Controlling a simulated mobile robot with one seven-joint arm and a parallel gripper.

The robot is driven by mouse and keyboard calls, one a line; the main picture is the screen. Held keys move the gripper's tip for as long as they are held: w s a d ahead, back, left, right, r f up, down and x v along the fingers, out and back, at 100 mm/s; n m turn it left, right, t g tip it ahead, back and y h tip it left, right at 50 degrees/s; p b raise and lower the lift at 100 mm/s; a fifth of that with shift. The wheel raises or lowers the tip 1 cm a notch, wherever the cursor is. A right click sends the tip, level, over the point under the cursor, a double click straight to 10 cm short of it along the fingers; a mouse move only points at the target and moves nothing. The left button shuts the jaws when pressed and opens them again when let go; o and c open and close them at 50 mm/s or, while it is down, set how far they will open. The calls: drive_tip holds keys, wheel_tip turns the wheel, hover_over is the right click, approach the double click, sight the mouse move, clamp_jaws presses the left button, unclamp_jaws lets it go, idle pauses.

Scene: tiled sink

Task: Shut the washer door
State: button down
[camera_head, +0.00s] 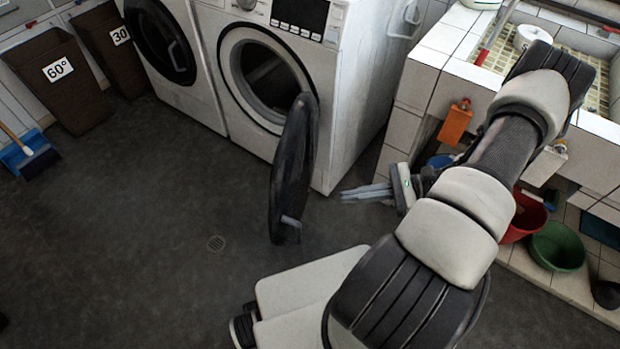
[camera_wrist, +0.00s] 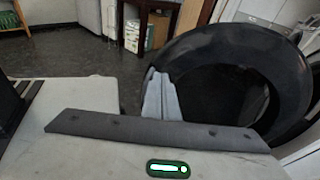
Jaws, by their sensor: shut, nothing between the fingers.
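The washer (camera_head: 285,85) is white with a round dark opening at its front. Its black round door (camera_head: 291,175) stands wide open, hinged on the right of the opening and seen nearly edge-on. My gripper (camera_head: 345,194) is to the right of the door, with its fingers shut, empty and pointing left towards it. A small gap shows between the fingertips and the door in the head view. In the wrist view the door (camera_wrist: 205,48) is a large black ring behind and right of my gripper fingers (camera_wrist: 160,93); contact cannot be told there.
A second washer (camera_head: 170,60) with its door shut stands on the left. Brown bins (camera_head: 58,95) line the left wall. A tiled sink (camera_head: 440,75) is at the right, with a red bowl (camera_head: 525,218) and a green bowl (camera_head: 557,247) below. The floor left of the door is clear.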

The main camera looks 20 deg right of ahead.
sight(293, 190)
wheel_tip(293, 190, down, 4)
drive_tip(key=d+m+t, duration=0.2)
drive_tip(key=m+t, duration=0.2)
drive_tip(key=t, duration=0.1)
drive_tip(key=x, duration=1.4)
drive_tip(key=shift+s+a+r, duration=0.25)
drive_tip(key=shift+a+r, duration=0.05)
drive_tip(key=shift+a, duration=0.1)
